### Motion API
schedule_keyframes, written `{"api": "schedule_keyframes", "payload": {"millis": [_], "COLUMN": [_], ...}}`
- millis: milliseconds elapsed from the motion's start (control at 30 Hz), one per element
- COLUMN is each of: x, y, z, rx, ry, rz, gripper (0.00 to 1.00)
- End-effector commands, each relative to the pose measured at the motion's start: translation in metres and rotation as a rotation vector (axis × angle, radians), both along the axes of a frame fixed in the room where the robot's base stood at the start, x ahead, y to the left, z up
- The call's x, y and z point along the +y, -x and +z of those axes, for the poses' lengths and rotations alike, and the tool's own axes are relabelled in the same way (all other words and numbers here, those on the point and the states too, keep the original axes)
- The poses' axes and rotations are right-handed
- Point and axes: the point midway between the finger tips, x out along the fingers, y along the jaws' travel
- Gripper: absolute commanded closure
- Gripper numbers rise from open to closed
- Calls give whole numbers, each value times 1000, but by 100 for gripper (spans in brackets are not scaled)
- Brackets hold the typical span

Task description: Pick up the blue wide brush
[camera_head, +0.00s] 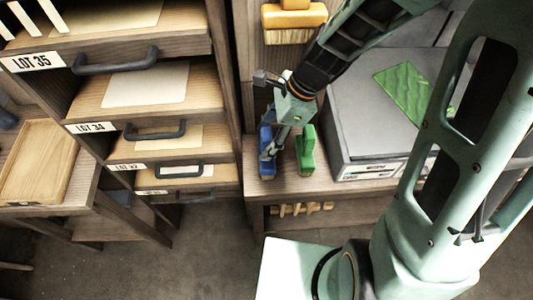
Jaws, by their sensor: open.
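The blue wide brush (266,160) stands on the wooden shelf at the centre, partly hidden behind my gripper. My gripper (272,150) points down at the brush from above, with its fingers open. The fingers overlap the brush in this view, and I cannot tell whether they touch it. A green brush (306,150) stands close to the right of the gripper.
A grey box (385,95) with a green sheet (412,90) fills the shelf to the right. A yellow brush (293,18) hangs on the panel behind. Drawers with black handles (155,131) are at the left. My arm covers the right side.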

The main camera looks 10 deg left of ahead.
Motion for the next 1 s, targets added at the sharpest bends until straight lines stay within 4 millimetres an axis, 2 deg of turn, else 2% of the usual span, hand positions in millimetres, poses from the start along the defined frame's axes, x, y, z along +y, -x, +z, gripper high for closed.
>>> {"api": "schedule_keyframes", "payload": {"millis": [267,733,1000], "x": [1,1,1], "y": [0,0,0], "z": [-2,-2,-1], "rx": [0,0,-1], "ry": [0,0,0], "rz": [1,1,1], "gripper": [47,99,100]}}
